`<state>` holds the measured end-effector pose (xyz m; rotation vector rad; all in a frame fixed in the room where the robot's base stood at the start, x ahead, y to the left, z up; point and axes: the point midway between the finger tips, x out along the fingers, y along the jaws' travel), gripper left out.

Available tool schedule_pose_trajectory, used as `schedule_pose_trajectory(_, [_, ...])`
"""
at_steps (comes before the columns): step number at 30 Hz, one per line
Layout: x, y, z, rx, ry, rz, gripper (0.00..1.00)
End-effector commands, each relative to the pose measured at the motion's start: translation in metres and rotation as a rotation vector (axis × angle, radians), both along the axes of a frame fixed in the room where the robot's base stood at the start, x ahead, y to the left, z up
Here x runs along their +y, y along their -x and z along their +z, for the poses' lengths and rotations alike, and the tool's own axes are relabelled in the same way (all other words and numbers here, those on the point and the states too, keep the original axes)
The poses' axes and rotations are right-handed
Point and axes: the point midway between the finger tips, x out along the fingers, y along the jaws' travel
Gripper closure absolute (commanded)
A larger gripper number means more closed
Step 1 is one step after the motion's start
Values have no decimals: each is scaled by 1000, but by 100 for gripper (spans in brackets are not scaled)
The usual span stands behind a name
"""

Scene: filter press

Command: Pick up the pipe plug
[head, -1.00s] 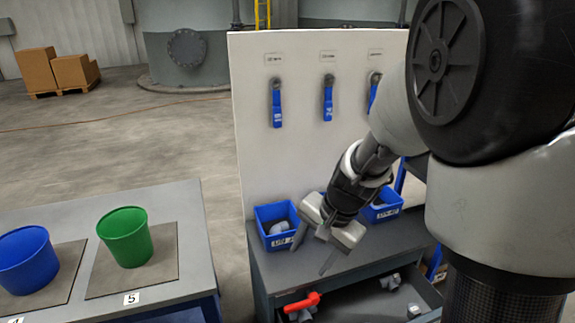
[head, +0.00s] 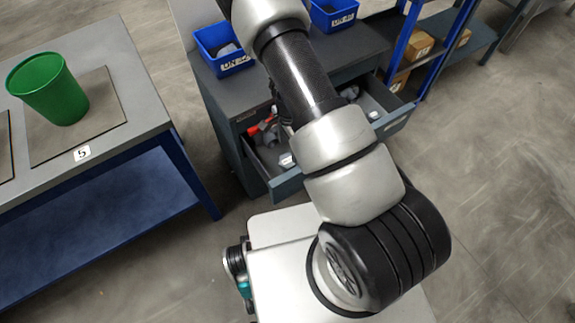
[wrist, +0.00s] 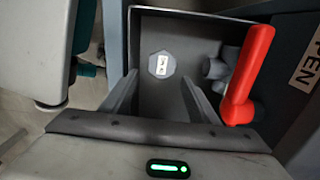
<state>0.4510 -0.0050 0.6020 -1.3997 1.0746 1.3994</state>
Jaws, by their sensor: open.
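The likely pipe plug (wrist: 161,64) is a grey hexagonal piece with a white label, lying on the floor of an open drawer (wrist: 200,22) in the wrist view. My gripper (wrist: 160,80) is open, its two fingers pointing into the drawer, one on each side of the plug in the picture. The plug appears apart from the fingers; the gap in depth is hard to judge. In the head view a small pale piece (head: 287,160) shows in the drawer, and my arm covers most of the gripper.
A red-handled valve (wrist: 247,75) with a grey body lies just right of the right finger. The drawer walls stand close around. Blue bins (head: 222,48) sit on the cabinet top. A table with a green bucket (head: 48,90) stands to the left.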

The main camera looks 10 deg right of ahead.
Motion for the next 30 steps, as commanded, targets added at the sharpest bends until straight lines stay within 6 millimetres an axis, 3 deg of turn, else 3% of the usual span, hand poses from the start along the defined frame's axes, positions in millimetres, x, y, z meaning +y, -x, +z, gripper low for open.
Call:
schedule_pose_trajectory(3, [-1,1,-27,2,1,0,45])
schedule_pose_trajectory(13, [1,0,-55,1,-1,2,45])
schedule_pose_trajectory(21, [4,-2,-93,1,-1,2,45])
schedule_pose_trajectory(30, [5,-3,-98,-1,0,1,45])
